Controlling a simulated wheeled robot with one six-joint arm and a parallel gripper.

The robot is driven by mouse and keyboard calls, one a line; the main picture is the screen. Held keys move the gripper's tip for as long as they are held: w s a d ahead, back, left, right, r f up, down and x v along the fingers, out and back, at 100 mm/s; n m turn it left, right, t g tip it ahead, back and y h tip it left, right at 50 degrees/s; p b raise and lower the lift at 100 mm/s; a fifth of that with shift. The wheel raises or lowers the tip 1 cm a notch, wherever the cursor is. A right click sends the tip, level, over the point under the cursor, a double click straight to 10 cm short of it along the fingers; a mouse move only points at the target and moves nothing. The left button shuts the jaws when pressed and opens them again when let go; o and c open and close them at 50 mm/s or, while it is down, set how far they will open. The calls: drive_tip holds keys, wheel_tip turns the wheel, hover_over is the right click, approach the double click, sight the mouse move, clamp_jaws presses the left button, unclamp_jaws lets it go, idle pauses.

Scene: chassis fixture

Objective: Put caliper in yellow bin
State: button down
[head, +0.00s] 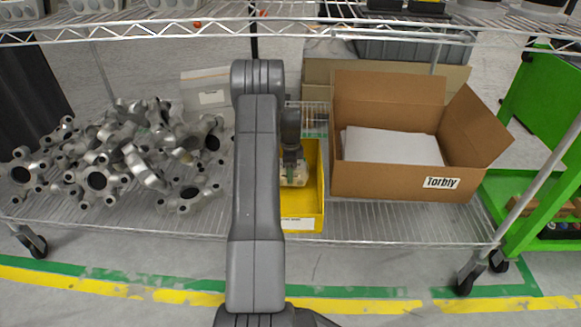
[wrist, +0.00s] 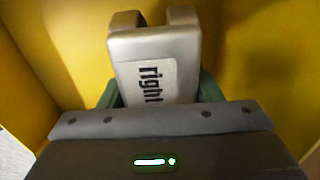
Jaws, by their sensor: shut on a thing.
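The caliper (wrist: 155,62) is a silver metal block with a "right" label, seen in the wrist view between the green fingers of my gripper (wrist: 158,92). In the head view my gripper (head: 291,177) reaches down inside the yellow bin (head: 302,222), with a pale part of the caliper showing at its tips. My gripper is shut on the caliper. The yellow walls of the bin (wrist: 245,50) surround it in the wrist view. I cannot tell whether the caliper touches the bin floor. My arm hides the bin's left side in the head view.
Many silver metal castings (head: 120,160) are piled on the wire shelf (head: 400,228) left of the bin. A cardboard box (head: 385,180) with white content stands close to the right. An upper wire shelf (head: 400,33) hangs over the back. A green cart (head: 530,130) stands at the right.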

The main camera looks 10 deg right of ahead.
drive_tip(key=shift+f+b, duration=0.3)
drive_tip(key=shift+f, duration=0.9)
drive_tip(key=shift+c, duration=2.2)
unclamp_jaws()
drive_tip(key=shift+f, duration=0.2)
drive_tip(key=shift+r, duration=0.15)
wheel_tip(320, 180, up, 12)
drive_tip(key=p, duration=0.4)
